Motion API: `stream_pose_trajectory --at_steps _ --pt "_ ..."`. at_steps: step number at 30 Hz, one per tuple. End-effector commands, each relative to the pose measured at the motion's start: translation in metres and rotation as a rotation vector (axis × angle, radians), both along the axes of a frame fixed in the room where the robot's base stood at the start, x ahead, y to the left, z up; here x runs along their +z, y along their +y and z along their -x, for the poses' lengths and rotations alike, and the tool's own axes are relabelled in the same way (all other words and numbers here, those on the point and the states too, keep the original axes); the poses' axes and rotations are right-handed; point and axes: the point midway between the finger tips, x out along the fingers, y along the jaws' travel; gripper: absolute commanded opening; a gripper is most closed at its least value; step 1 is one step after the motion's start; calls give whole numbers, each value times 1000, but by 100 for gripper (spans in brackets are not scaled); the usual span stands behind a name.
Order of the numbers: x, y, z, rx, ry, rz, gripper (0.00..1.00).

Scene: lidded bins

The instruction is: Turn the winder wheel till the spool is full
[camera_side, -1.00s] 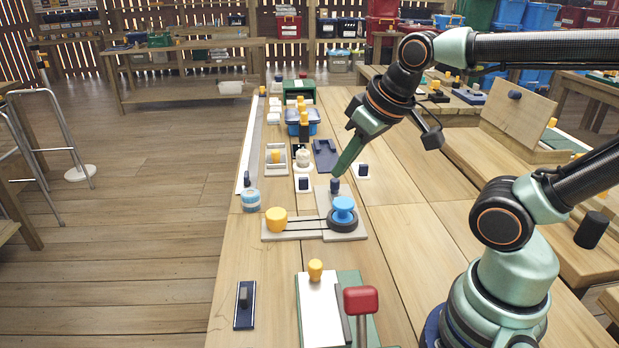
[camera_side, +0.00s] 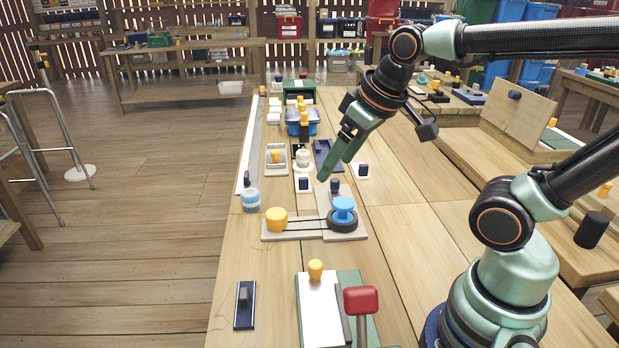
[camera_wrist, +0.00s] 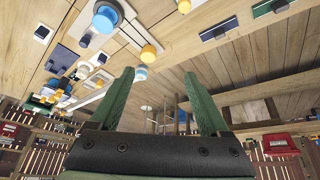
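The winder has a dark wheel with a blue knob (camera_side: 343,212) at its right end and a yellow spool-like piece (camera_side: 277,219) at its left end. Dark bands run between them over a grey base (camera_side: 300,234). In the wrist view, the blue knob (camera_wrist: 106,17) is at the top and the yellow piece (camera_wrist: 149,53) is lower right of it. My gripper (camera_side: 336,168) is open and empty, above and behind the blue knob, apart from it. Both fingers show spread in the wrist view (camera_wrist: 157,72). How full the spool is cannot be told.
A dark blue peg (camera_side: 335,186) stands just behind the wheel, near my fingers. A blue-and-white round container (camera_side: 251,200) is at the left edge. A red-topped lever (camera_side: 361,300) stands in front. Bare bench lies to the right of the winder.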

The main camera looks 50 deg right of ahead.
Motion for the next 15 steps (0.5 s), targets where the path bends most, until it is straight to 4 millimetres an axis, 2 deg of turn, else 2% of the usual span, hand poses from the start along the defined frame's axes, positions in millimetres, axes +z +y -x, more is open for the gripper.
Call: stream_pose_trajectory --at_steps 8,15 --pt "5 -6 -54 233 129 105 95" --pt "-12 -13 -107 463 239 175 95"
